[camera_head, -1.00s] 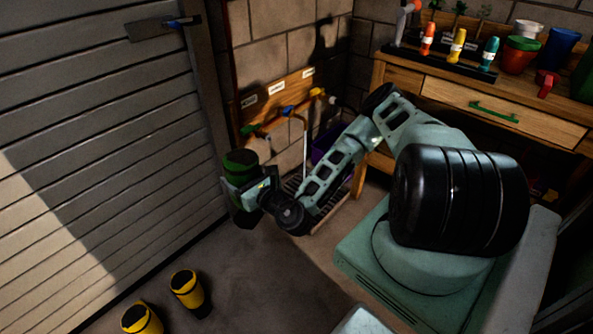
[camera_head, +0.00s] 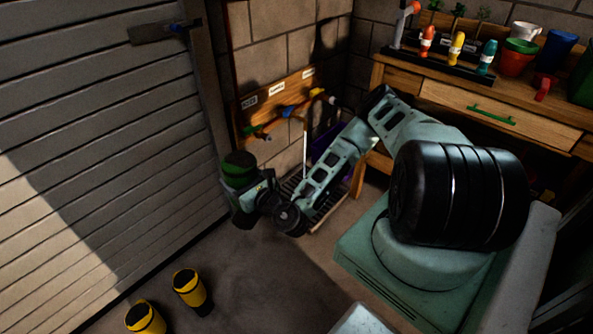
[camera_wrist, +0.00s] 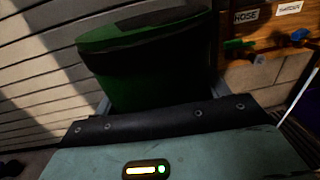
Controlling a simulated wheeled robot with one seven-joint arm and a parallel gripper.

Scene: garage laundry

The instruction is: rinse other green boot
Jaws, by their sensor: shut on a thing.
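My gripper (camera_head: 238,180) is shut on a green boot (camera_head: 240,160) and holds it raised in front of the wall, near the shutter door. In the wrist view the boot (camera_wrist: 140,75) fills the upper middle as a dark green shape with a darker top; its lower part is hidden by my gripper. A drain grate (camera_head: 327,196) lies on the floor by the wall, partly behind my arm.
Two yellow boots (camera_head: 189,288) (camera_head: 145,318) stand on the floor by the shutter door (camera_head: 100,150). A wooden workbench (camera_head: 500,105) with bottles, pots and cups stands at the right. A purple container is partly hidden behind my arm. The middle floor is clear.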

